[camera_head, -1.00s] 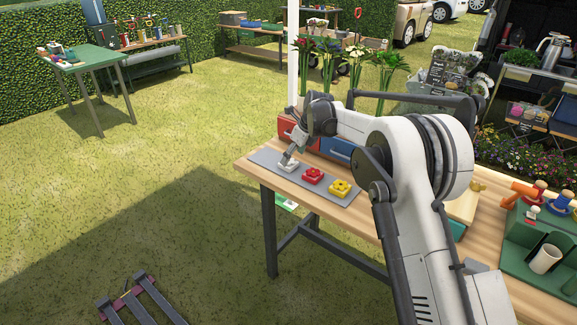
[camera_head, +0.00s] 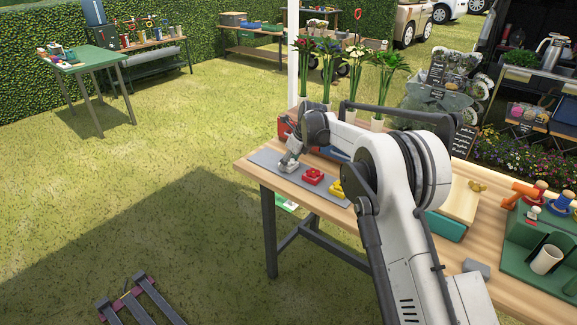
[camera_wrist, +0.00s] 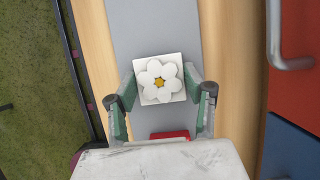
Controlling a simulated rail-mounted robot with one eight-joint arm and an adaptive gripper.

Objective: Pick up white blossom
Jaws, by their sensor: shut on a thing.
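The white blossom (camera_wrist: 147,76) has white petals, a yellow centre and a square white base. In the wrist view it sits between the two fingers of my gripper (camera_wrist: 161,84), which are closed against its sides. In the head view the white blossom (camera_head: 288,168) is at the left end of the grey mat (camera_head: 262,157), under my gripper (camera_head: 290,161). I cannot tell whether it is lifted off the mat. The red blossom (camera_head: 312,177) is just to its right. The yellow blossom (camera_head: 336,188) is farther right, partly hidden by my arm.
Red and blue drawers (camera_wrist: 298,110) stand close behind the mat. Potted flowers (camera_head: 327,60) stand behind them. A teal box with a wooden lid (camera_head: 461,201) and a green tray (camera_head: 515,265) are at the right.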

